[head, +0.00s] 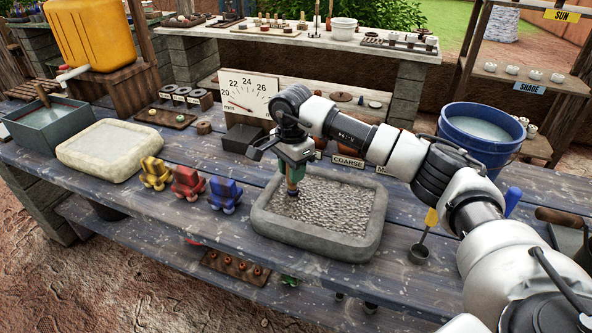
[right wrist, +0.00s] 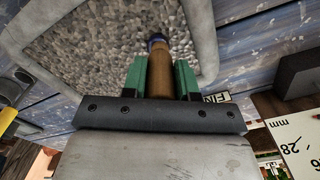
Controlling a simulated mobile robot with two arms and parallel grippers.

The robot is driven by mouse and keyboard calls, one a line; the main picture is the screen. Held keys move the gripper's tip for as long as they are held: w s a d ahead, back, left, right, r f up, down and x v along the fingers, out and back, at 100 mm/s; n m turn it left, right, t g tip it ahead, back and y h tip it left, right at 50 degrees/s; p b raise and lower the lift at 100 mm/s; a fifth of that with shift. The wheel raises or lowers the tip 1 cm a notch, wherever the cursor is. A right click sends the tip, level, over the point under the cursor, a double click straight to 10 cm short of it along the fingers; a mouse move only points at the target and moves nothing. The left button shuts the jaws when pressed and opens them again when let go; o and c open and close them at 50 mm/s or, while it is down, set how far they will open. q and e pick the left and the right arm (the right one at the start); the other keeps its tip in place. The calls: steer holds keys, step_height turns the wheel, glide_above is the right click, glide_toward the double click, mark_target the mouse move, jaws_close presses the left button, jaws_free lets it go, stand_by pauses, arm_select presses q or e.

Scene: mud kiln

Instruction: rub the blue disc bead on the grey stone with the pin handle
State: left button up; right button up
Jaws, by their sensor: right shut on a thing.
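My right gripper (head: 293,178) reaches in from the right and points down over the left part of the grey stone (head: 308,242), a shallow block with a pebbly grey inside and a raised rim. Its green fingers (right wrist: 160,78) are shut on the brown pin handle (right wrist: 159,70) in the right wrist view. The blue disc bead (right wrist: 156,42) shows as a small dark blue end at the handle's far tip, close to the rough surface. In the head view the bead (head: 292,194) is tiny, and I cannot tell whether it touches the stone. My left gripper is out of view.
A pale stone basin (head: 105,150) and yellow, red and blue bead rests (head: 187,183) stand to the left. A dial board (head: 250,95) stands behind. A blue bucket (head: 480,135) and a ladle (head: 420,250) are to the right. The table's front edge is near.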

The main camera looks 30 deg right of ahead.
steer(key=shift+r+p, duration=2.35)
steer(key=shift+r, duration=1.25)
